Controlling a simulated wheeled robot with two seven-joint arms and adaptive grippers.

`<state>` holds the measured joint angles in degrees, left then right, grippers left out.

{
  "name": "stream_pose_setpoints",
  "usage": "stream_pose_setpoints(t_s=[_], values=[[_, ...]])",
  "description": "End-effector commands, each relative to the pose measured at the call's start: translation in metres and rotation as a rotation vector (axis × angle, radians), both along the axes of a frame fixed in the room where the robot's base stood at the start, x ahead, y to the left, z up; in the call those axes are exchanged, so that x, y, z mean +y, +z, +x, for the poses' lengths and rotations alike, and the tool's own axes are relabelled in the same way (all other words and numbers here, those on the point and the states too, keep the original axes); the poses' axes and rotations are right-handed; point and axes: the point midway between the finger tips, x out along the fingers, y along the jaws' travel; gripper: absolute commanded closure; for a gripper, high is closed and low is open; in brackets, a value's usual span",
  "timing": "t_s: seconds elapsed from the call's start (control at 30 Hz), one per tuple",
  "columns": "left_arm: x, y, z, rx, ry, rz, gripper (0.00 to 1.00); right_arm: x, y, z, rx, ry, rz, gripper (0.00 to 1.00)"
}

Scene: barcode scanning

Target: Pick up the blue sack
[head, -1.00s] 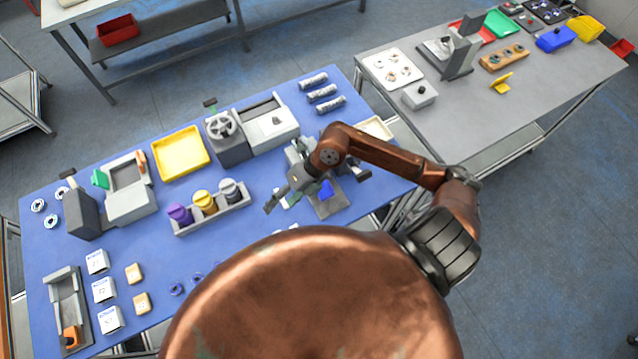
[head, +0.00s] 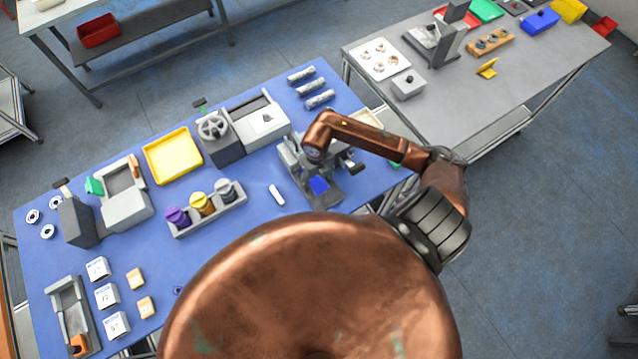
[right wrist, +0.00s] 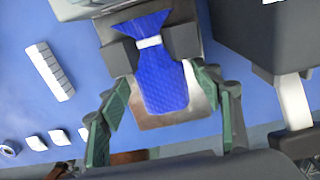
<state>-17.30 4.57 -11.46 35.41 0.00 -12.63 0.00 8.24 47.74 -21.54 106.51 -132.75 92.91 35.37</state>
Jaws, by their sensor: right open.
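The blue sack (head: 319,185) sits on a grey metal plate of a small fixture, at the right part of the blue table. In the right wrist view the blue sack (right wrist: 162,78) has a white band round its neck and a flared top lying between two dark grey blocks. My right gripper (right wrist: 165,88) is open, with one green-padded finger on each side of the sack and apart from it. In the head view my right gripper (head: 326,162) is over the fixture, partly hidden by its own arm. My left gripper is not in view.
A white ribbed strip (head: 276,194) lies left of the fixture. A grey rack (head: 208,217) with purple, yellow and grey jars stands farther left. A grey machine (head: 222,148) and a yellow tray (head: 172,156) are behind. Dark grey housings (right wrist: 268,35) crowd the gripper's right side.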

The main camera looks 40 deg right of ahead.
Motion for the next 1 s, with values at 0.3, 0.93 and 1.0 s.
stream_pose_setpoints(t_s=[0.3,0.93,1.0], values=[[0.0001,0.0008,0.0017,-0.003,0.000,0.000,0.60,-0.0001,-0.0050,0.0000,-0.001,0.000,-0.001,0.43],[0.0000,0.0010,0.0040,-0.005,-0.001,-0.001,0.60,0.0000,-0.0045,0.0001,-0.001,0.000,0.000,0.86],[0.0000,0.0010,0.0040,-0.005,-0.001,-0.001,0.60,0.0000,-0.0045,0.0001,-0.001,0.000,0.000,0.91]])
